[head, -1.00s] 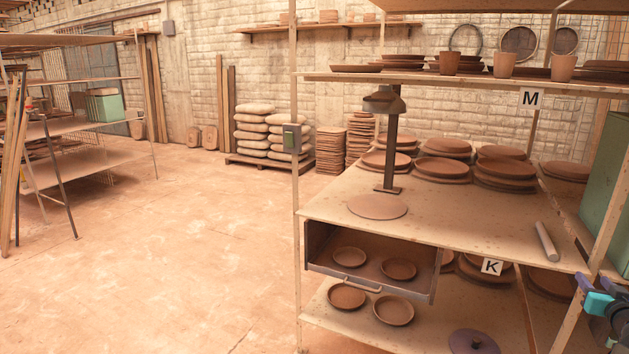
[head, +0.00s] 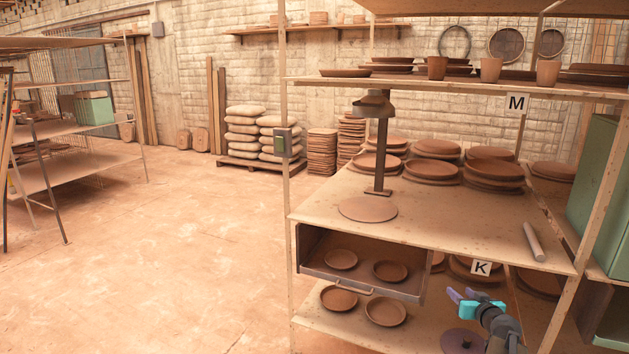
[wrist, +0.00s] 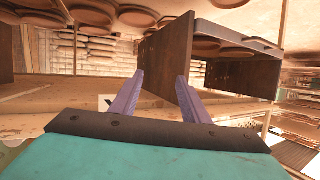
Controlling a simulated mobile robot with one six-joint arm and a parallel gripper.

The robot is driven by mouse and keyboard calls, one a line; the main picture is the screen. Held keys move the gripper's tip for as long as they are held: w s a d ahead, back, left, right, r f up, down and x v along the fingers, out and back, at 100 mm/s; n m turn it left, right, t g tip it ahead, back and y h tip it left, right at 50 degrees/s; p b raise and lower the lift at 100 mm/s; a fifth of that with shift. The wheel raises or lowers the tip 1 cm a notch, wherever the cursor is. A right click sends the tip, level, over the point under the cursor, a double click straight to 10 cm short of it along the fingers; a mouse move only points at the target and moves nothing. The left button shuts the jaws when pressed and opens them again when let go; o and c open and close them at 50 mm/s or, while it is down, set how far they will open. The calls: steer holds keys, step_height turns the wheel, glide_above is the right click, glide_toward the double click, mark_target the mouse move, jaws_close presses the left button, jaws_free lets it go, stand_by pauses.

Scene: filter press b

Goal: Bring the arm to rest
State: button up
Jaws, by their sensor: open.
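My gripper (head: 463,296) is at the lower right of the head view, with teal and purple parts. It is in front of the shelf rack, to the right of the open drawer and below the K label. In the wrist view its two purple fingers (wrist: 157,98) stand apart with nothing between them. The open drawer (wrist: 215,60) shows beyond the fingers in the wrist view. My gripper appears empty.
The pulled-out drawer (head: 362,279) holds two clay dishes, with two more on the shelf below. The worktop (head: 440,215) carries a press stand (head: 381,150), a round slab and a grey roller (head: 534,242). A green cabinet (head: 600,200) stands at right.

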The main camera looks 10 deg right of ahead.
steer(key=w+a+f+n+g+y, duration=0.1)
steer(key=w+a+f+y, duration=0.1)
steer(key=a+f, duration=0.4)
steer(key=w+a+f+n+y, duration=0.1)
steer(key=w+a+f, duration=0.15)
steer(key=a, duration=0.65)
steer(key=s+a+f+n+g+y+p, duration=0.1)
steer(key=s+a+f+n+g+y, duration=0.15)
steer(key=a+f, duration=0.6)
steer(key=s+a+f+n+g+y, duration=0.15)
steer(key=s+a+f, duration=0.3)
steer(key=a, duration=0.65)
steer(key=s+a+f+n+g+y+p, duration=0.1)
steer(key=s+a+f+g, duration=0.2)
steer(key=a+f, duration=0.55)
steer(key=s+a+f+g, duration=0.2)
steer(key=s+a+f, duration=0.15)
steer(key=s, duration=0.35)
steer(key=s+a+f+g+p, duration=0.1)
steer(key=s+a+f+g, duration=0.1)
steer(key=s+a, duration=0.3)
steer(key=s+a+f+g, duration=0.2)
steer(key=s+a+g, duration=0.1)
steer(key=s, duration=0.5)
steer(key=s+d+m+g+h, duration=0.3)
steer(key=s+d, duration=0.3)
steer(key=s, duration=0.7)
steer(key=shift+s+m+g+h, duration=0.3)
steer(key=shift+g+h, duration=0.3)
steer(key=shift+h, duration=0.3)
